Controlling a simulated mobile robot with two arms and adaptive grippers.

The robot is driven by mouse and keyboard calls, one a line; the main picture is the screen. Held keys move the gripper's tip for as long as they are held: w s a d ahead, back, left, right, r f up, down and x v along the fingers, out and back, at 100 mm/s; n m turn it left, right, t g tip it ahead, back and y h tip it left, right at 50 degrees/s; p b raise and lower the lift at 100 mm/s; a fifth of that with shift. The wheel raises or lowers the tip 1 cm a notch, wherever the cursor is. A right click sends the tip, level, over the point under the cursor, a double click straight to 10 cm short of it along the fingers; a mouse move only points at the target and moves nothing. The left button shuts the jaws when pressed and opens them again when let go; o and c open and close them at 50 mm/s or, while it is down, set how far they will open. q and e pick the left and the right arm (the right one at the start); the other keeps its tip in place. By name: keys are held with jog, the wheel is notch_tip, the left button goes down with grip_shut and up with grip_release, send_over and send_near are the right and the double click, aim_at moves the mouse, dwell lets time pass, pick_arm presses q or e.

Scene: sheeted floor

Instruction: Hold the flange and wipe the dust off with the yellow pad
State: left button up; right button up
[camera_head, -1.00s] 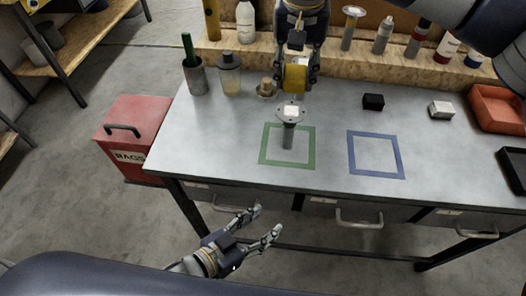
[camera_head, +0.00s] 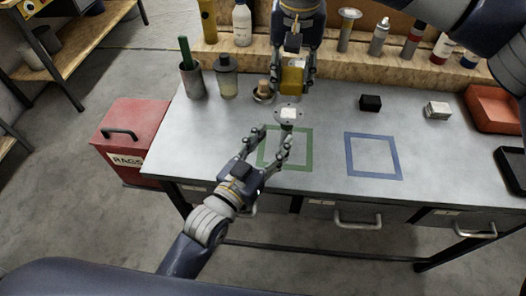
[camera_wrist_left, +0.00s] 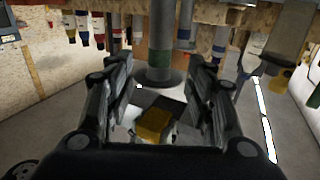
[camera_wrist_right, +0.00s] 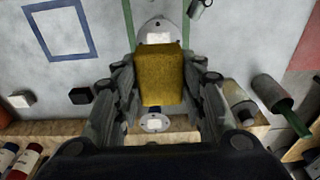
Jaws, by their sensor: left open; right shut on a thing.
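The flange (camera_head: 288,115) stands upright on the bench at the green square, with a pale square patch on its round top. Its plate also shows in the right wrist view (camera_wrist_right: 158,26), partly behind the pad. My left gripper (camera_head: 268,140) is open and empty at the flange's near side; its fingers reach toward the stem. In the left wrist view the grey stem (camera_wrist_left: 160,35) appears between the open fingers; I cannot tell if they touch it. My right gripper (camera_head: 293,82) is shut on the yellow pad (camera_wrist_right: 160,76), above and just behind the flange, apart from it.
A blue square (camera_head: 373,157) lies bare to the right. A black block (camera_head: 370,103), a white-topped block (camera_head: 437,110) and an orange bin (camera_head: 492,108) stand farther right. A cup (camera_head: 193,80) and a jar (camera_head: 226,77) stand at the back left. A red rag box (camera_head: 130,140) sits beside the bench.

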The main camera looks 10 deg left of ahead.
aim_at(284, 126)
pick_arm(q)
jog(key=x, duration=0.7)
jog(key=shift+w+d, duration=0.25)
jog(key=shift+w, duration=0.05)
grip_shut()
